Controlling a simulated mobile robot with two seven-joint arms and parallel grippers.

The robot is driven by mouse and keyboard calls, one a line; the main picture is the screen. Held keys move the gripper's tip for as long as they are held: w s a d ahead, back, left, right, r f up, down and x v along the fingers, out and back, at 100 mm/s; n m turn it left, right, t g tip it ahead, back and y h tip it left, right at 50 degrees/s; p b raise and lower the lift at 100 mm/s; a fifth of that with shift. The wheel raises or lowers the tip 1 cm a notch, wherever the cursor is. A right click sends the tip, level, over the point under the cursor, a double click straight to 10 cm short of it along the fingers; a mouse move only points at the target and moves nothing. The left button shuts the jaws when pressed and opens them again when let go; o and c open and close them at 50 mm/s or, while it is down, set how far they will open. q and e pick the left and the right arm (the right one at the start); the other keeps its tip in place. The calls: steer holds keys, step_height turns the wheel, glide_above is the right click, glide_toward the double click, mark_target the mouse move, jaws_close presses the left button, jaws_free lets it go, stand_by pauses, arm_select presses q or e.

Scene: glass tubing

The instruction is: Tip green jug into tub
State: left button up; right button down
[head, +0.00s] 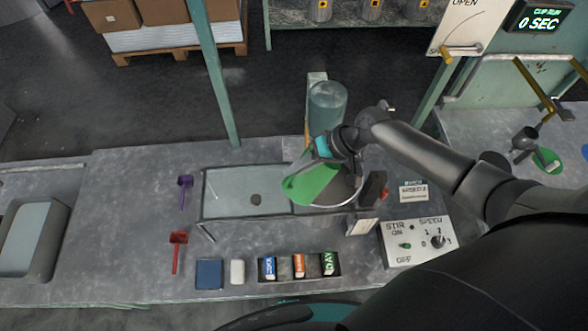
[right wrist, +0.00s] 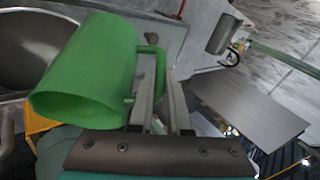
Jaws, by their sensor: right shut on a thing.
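The green jug (head: 312,184) is in my right gripper (head: 325,152), over the right end of the workbench's middle. In the right wrist view the jug (right wrist: 88,70) lies tilted, its wide mouth facing lower left. The gripper's fingers (right wrist: 162,98) are at the jug's handle. A round metal tub (head: 347,190) with a bright rim is partly hidden under the jug and arm. A round grey metal inside, likely the same tub, shows in the right wrist view (right wrist: 30,45). I see no pouring stream; the jug's contents are hidden. My left gripper is out of view.
A shallow glass-like tray (head: 228,190) is left of the jug. A grey basin (head: 32,240) stands far left. Purple (head: 185,190) and red (head: 177,250) scoops lie between. A stir control box (head: 418,243) is at right, a teal cylinder (head: 327,105) behind.

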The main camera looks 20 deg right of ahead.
steer(key=shift+w+d+r+y, duration=0.15)
steer(key=shift+y, duration=0.25)
steer(key=shift+d+y+b, duration=0.3)
steer(key=shift+y+b, duration=0.3)
steer(key=shift+b, duration=0.25)
steer(key=w+d+f+m+y+b, duration=0.1)
steer(key=d+y+b, duration=0.1)
steer(key=b, duration=0.5)
steer(key=d+f+m+y+b, duration=0.1)
steer(key=d+y+b, duration=0.2)
steer(key=b, duration=0.5)
steer(key=w+d+f+m+y+b, duration=0.1)
steer(key=d+f+y+b, duration=0.1)
steer(key=b, duration=0.6)
steer(key=shift+w+d+g+y, duration=0.3)
steer(key=shift+d+g+y, duration=0.1)
steer(key=shift+d+y, duration=0.25)
arm_select(q)
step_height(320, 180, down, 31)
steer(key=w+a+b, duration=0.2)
steer(key=b, duration=0.5)
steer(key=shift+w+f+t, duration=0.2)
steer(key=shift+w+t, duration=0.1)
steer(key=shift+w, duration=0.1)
arm_select(e)
steer(key=d+y, duration=0.1)
steer(key=d+m+y, duration=0.1)
steer(key=w+d+y, duration=0.1)
steer(key=d, duration=0.1)
steer(key=shift+r, duration=0.25)
